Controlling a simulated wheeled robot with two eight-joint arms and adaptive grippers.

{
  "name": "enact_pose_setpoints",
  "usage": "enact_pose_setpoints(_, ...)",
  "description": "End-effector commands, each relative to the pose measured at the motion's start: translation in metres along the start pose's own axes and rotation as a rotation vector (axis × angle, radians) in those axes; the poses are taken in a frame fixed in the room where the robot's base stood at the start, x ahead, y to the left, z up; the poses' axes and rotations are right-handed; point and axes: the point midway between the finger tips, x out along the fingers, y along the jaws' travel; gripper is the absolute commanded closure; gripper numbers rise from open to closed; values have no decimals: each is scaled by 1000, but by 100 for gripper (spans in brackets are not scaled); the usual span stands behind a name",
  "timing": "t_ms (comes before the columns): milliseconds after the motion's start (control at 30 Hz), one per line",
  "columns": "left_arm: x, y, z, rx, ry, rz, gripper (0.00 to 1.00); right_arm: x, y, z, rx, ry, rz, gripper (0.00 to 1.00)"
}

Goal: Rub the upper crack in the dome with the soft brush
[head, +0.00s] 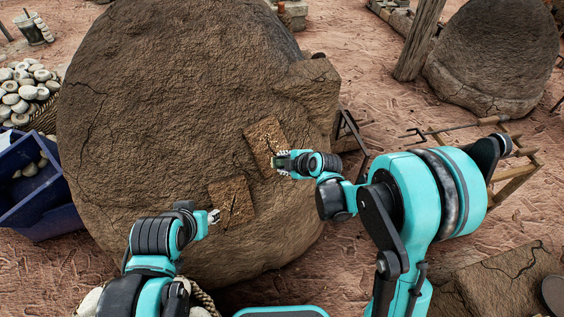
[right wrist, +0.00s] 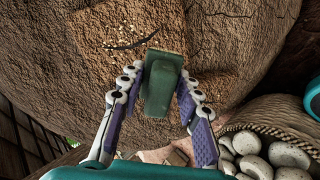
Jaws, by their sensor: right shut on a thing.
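The big brown mud dome (head: 150,100) fills the middle of the head view. Its upper crack patch (head: 262,137) is a lighter, speckled square; the dark upper crack (right wrist: 135,42) shows clearly in the right wrist view. My right gripper (head: 285,162) is shut on the green soft brush (right wrist: 163,88), at the patch's lower right edge. The brush's tan bristle edge lies just right of and below the crack; I cannot tell whether it touches the dome. My left gripper (head: 214,215) is at the lower patch (head: 232,203), which has a dark crack; its finger opening is too small to judge.
A blue bin (head: 40,190) and a basket of pale round stones (head: 25,92) stand at the left. A second dome (head: 495,55) is at the back right. A wooden rack (head: 515,178) and a cracked slab (head: 505,285) are at the right. Bare ground lies between.

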Motion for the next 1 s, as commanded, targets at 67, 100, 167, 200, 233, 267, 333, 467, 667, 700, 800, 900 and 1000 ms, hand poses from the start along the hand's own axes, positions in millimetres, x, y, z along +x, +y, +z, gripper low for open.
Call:
enact_pose_setpoints(67,1,0,0,0,0,0,60,2,2,-2,-18,28,11,90)
enact_pose_setpoints(100,1,0,1,0,0,0,60,3,3,-3,-26,38,14,90)
enact_pose_setpoints(167,2,0,1,0,0,0,60,5,3,-4,-34,48,17,90)
enact_pose_setpoints(200,2,0,2,0,0,0,60,7,3,-4,-36,51,18,90)
enact_pose_setpoints(233,3,0,2,0,0,0,60,8,3,-4,-37,52,18,90)
enact_pose_setpoints(267,4,0,3,0,0,0,60,11,3,-4,-38,52,18,90)
enact_pose_setpoints(333,6,0,5,0,0,0,60,17,3,-5,-38,52,18,90)
enact_pose_setpoints(467,12,0,9,0,0,0,60,32,3,-6,-38,52,18,90)
enact_pose_setpoints(667,19,0,13,0,0,0,60,52,3,-6,-38,51,17,90)
enact_pose_setpoints(700,20,0,14,0,0,0,60,54,3,-6,-38,51,17,90)
enact_pose_setpoints(800,21,0,15,0,0,0,60,60,4,-7,-38,50,17,90)
enact_pose_setpoints(900,22,0,15,0,0,0,60,62,4,-7,-37,51,17,90)
enact_pose_setpoints(1000,22,0,15,0,0,0,60,63,4,-8,-37,50,17,90)
